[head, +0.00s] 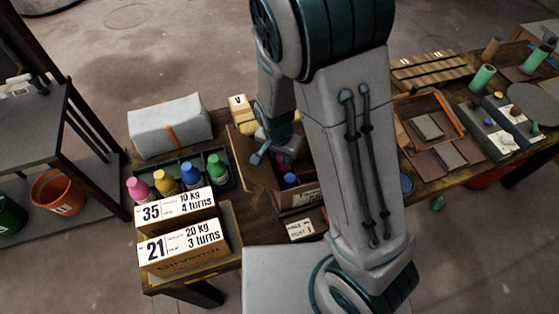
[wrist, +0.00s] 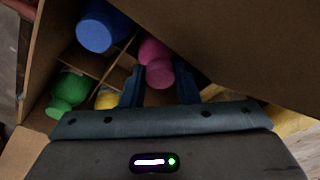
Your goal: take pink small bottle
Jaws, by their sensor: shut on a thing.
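The pink small bottle (wrist: 157,62) is between my gripper's two fingers (wrist: 159,82) in the wrist view. My gripper is shut on it, inside a cardboard box (wrist: 255,45) with dividers. In the head view my gripper (head: 268,150) reaches down into the box (head: 305,196), and a bit of the pink small bottle (head: 284,160) shows beside it. I cannot tell whether the bottle is clear of the box floor.
A blue bottle (wrist: 98,27), a green bottle (wrist: 68,92) and a yellow one (wrist: 107,98) stand in other compartments. Left of the box, a tray (head: 226,183) holds several bottles, with a different pink one (head: 138,188). A grey bag (head: 168,125) lies behind it.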

